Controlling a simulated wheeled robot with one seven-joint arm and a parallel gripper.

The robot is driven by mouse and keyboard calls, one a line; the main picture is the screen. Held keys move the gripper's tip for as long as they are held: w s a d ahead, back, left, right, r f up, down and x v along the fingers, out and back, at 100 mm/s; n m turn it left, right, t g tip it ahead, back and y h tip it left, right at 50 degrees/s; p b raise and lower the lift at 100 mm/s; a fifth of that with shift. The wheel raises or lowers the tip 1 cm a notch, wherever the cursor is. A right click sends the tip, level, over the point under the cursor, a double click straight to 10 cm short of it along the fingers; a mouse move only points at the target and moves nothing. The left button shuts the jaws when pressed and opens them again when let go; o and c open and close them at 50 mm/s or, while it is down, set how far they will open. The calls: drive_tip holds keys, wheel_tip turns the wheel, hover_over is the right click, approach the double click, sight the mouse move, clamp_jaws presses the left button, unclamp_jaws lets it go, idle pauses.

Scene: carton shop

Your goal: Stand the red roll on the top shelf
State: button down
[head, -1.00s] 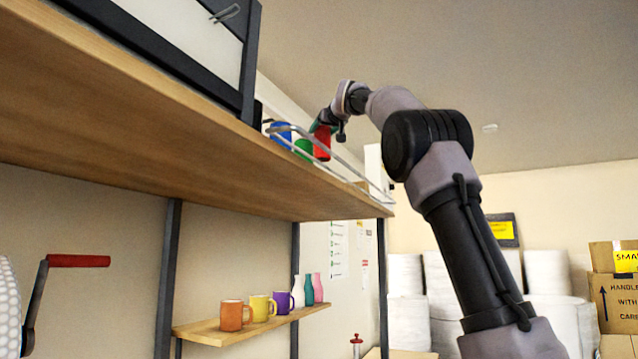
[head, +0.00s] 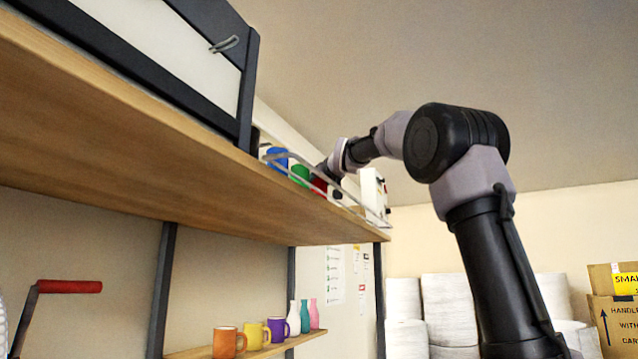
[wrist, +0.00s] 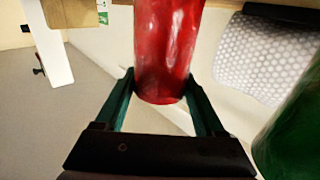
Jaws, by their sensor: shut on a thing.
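The red roll (head: 319,184) is at the top shelf (head: 215,170), behind the thin metal rail (head: 350,203), to the right of a green roll (head: 300,173) and a blue roll (head: 277,158). My gripper (wrist: 163,95) is shut on the red roll, with a dark green finger on each side of its lower end in the wrist view. The red roll (wrist: 168,45) fills the upper middle there. Whether its base touches the shelf is hidden. In the head view my wrist partly covers the roll and the fingers cannot be made out.
The green roll (wrist: 292,135) is close on the right in the wrist view. A bubble-wrap roll (wrist: 262,55) lies beyond it. A white box-like thing (head: 373,190) stands right of my wrist. Mugs (head: 225,342) and bottles stand on a lower shelf.

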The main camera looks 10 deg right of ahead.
unclamp_jaws()
drive_tip(key=shift+f, duration=0.1)
drive_tip(key=shift+s, duration=0.45)
drive_tip(key=s+d, duration=0.1)
drive_tip(key=s, duration=1)
drive_tip(key=shift+d, duration=0.4)
